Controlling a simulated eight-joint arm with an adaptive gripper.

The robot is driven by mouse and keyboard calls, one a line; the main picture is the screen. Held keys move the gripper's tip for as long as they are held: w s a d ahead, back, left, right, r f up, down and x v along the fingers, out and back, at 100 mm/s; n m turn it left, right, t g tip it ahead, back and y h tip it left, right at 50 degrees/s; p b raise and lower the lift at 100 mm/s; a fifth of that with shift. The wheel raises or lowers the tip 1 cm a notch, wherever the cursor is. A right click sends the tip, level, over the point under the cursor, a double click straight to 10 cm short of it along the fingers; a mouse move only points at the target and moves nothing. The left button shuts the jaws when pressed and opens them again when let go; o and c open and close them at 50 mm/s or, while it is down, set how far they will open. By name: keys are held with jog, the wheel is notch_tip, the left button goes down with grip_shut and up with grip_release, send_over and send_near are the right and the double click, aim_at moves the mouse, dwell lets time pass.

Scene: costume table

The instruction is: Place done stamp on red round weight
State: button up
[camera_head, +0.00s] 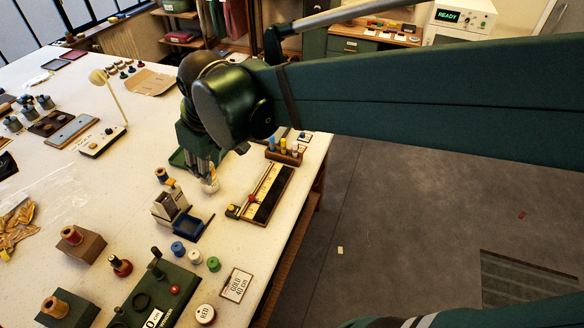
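My gripper (208,178) points down over the white table, at the end of my dark green arm. A small pale object (211,187) shows at its fingertips; I cannot tell whether the fingers hold it or are just above it. A round disc marked RED (205,313) lies at the table's front edge and may be the red round weight. A dark red piece with a knob handle (120,265) stands to the lower left of my gripper; I cannot read whether it is the done stamp. No DONE lettering is readable.
A dark blue tray (187,229) with a grey device and several small spools (196,257) stand below my gripper. A long ruler board (264,194) lies to its right. A green board (160,292) and a GOLD card (236,285) are near the disc. A lamp (110,95) stands left.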

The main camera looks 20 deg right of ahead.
jog(key=s+d+m+t, duration=0.1)
jog(key=s+d+m, duration=0.3)
jog(key=d, duration=0.5)
jog(key=s+d+f+m+t+h, duration=0.1)
jog(key=s+d+m+t, duration=0.1)
jog(key=s+d, duration=0.5)
jog(key=d+m, duration=0.1)
jog(key=d, duration=0.2)
jog(key=shift+s+m, duration=0.4)
jog(key=shift+f, duration=0.15)
notch_tip(320, 180, down, 10)
jog(key=b, duration=1)
